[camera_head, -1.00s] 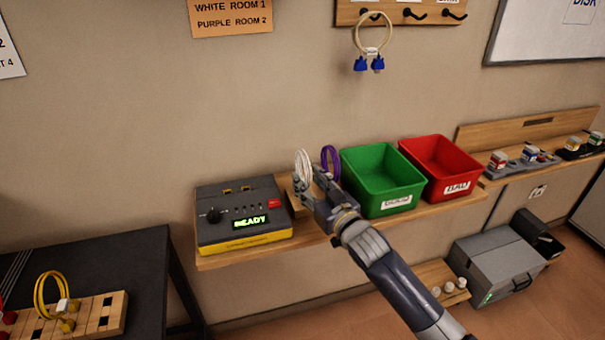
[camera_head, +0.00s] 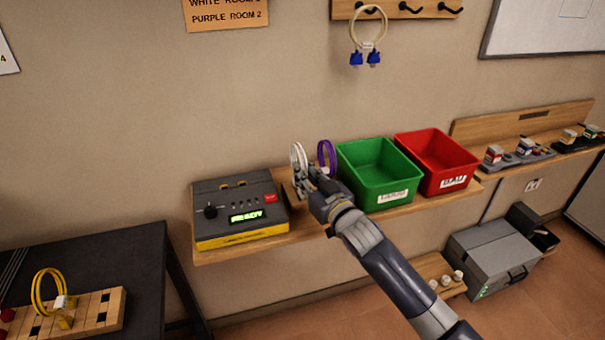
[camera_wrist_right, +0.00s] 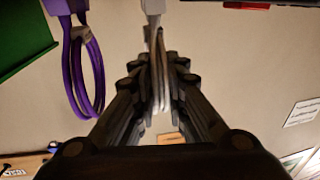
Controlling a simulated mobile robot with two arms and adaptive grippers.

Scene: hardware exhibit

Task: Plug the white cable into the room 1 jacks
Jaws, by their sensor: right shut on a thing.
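The white cable (camera_head: 297,158) is a coil at the shelf, just left of the purple cable (camera_head: 327,155). My right gripper (camera_head: 302,184) is shut on the white cable. In the right wrist view, the white cable (camera_wrist_right: 159,75) hangs between the fingertips (camera_wrist_right: 158,68), with a pale plug at its top, and the purple cable (camera_wrist_right: 85,70) hangs apart to the left. The tester box (camera_head: 240,208) with yellow front trim, a knob and a lit green display stands left of the gripper. No label reading room 1 jacks is legible. My left gripper is not in view.
A green bin (camera_head: 375,175) and a red bin (camera_head: 440,162) stand right of the gripper on the wooden shelf (camera_head: 215,257). A black table (camera_head: 130,260) with a yellow cable (camera_head: 45,290) is at lower left. A cable with blue plugs (camera_head: 368,50) hangs on the wall rack.

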